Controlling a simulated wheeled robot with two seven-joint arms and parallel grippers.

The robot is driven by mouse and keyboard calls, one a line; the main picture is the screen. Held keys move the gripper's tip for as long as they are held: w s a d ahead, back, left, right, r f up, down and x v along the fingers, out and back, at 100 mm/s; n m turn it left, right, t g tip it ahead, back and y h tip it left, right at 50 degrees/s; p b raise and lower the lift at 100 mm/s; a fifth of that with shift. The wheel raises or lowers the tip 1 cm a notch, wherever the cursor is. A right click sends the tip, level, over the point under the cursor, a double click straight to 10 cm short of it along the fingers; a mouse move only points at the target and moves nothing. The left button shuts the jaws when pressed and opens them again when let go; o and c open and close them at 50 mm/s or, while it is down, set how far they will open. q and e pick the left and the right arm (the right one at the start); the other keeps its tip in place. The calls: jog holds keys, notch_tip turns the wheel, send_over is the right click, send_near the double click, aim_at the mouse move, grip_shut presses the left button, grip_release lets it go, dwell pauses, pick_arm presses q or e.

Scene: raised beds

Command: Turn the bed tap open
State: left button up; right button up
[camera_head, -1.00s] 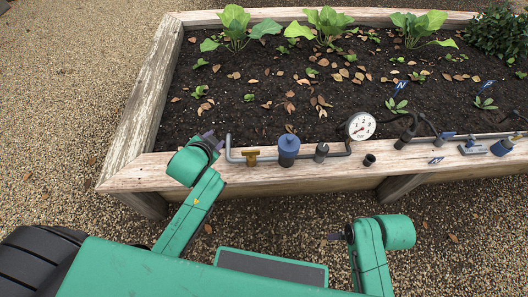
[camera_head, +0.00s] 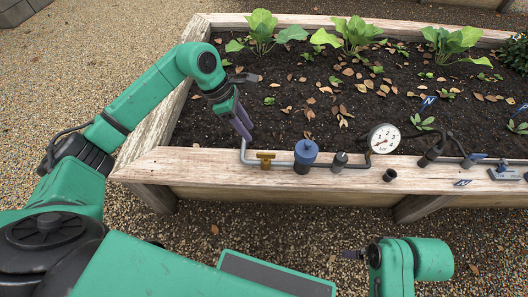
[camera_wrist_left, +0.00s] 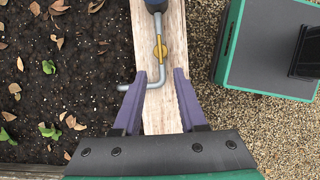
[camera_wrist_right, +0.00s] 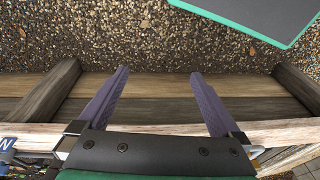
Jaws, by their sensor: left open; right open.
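The bed tap (camera_head: 265,160) is a small brass valve with a flat handle on a grey pipe (camera_head: 248,157) along the front board of the raised bed. It also shows in the left wrist view (camera_wrist_left: 160,50), just beyond the fingertips. My left gripper (camera_head: 243,128) points down above the board's left part, left of the tap and apart from it. In the left wrist view its purple fingers (camera_wrist_left: 160,75) are open, with pipe and board between them and nothing held. My right gripper (camera_wrist_right: 160,75) is open and empty, low in front of the bed's side; the head view mostly hides its fingers.
Leafy plants (camera_head: 262,35) grow in the soil behind. Gravel lies in front.

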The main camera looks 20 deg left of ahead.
aim_at(266, 156)
pick_arm(q)
jog(key=b+x, duration=0.2)
jog(key=x, duration=1)
jog(key=shift+w+d, duration=0.1)
jog(key=shift+d, duration=0.05)
grip_shut()
pick_arm(e)
jog(key=w+a+f+t+y, duration=0.2)
jog(key=w+a+f+t, duration=0.1)
jog(key=w+a+f, duration=0.1)
jog(key=shift+a+f+n, duration=0.3)
jog(key=shift+a, duration=0.45)
